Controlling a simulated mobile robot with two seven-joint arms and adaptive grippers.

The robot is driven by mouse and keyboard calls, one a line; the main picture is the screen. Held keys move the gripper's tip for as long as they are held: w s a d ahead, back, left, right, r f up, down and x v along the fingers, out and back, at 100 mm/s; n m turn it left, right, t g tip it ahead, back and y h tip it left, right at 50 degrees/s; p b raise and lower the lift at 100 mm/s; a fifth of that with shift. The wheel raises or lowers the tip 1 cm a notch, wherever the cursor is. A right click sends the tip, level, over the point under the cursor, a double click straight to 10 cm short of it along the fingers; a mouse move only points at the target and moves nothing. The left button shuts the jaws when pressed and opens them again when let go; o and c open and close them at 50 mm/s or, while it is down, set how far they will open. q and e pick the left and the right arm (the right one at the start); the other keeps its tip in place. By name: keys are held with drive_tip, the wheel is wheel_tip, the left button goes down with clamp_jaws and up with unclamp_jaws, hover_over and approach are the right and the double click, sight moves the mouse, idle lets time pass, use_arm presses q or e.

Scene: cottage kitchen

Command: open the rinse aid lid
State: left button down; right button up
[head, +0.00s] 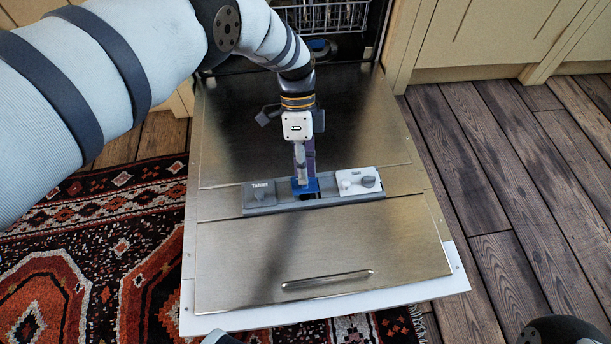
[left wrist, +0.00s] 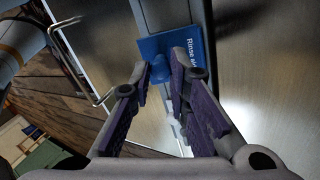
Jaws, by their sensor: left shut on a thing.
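The blue rinse aid lid (head: 314,186) is in the middle of the grey dispenser strip (head: 290,206) on the inside of the lowered dishwasher door. In the left wrist view the lid (left wrist: 190,45) bears the words "Rinse ai", the rest cut off, and has a small raised blue knob (left wrist: 160,72). My left gripper (head: 303,181) points down onto it. In the left wrist view its fingers (left wrist: 162,82) are closed on the knob. A dark recess shows beside the lid in the head view; the fingers partly hide the lid.
A grey "Tablet" lid (head: 262,194) is left of the blue lid, and a white panel with a grey knob (head: 358,182) is right of it. The steel door (head: 330,245) lies flat and clear. The dish rack (head: 325,17) is behind.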

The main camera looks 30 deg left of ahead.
use_arm(q)
drive_tip(key=shift+w+a+r, duration=0.1)
drive_tip(key=shift+w+r, duration=0.05)
drive_tip(key=shift+w, duration=0.1)
drive_tip(key=c, duration=1.5)
unclamp_jaws()
drive_tip(key=v, duration=1.2)
drive_tip(key=shift+w+a, duration=0.1)
drive_tip(key=shift+w, duration=0.05)
drive_tip(key=shift+f, duration=0.2)
